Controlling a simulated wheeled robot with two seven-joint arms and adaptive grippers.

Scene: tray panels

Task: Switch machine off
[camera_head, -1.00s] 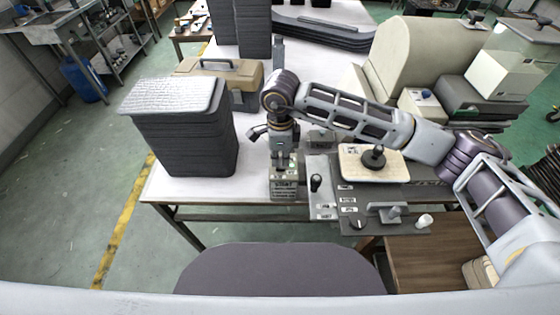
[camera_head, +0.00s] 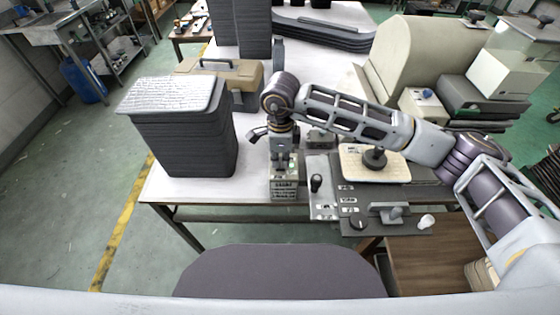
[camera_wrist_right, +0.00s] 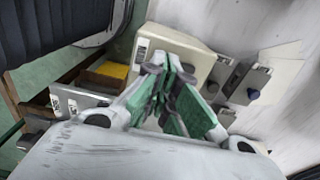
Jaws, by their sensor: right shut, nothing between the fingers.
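The machine's control panel (camera_head: 325,210) lies at the table's front edge, with a black-knobbed lever (camera_head: 316,183), a dark round knob (camera_head: 358,222) and a grey handle (camera_head: 390,213). Left of it stands a small grey labelled box (camera_head: 285,189), its label too small to read. My right gripper (camera_head: 283,168) points down right above this box, shut and empty; whether it touches the box I cannot tell. In the right wrist view its green-padded fingers (camera_wrist_right: 170,85) are together with nothing between them. My left gripper is not in view.
A stack of dark panels (camera_head: 185,135) stands left of my right gripper. A cream plate with a black knob (camera_head: 355,172) lies under my right forearm. A large cream machine housing (camera_head: 425,60) is behind. A beige case (camera_head: 215,80) sits further back.

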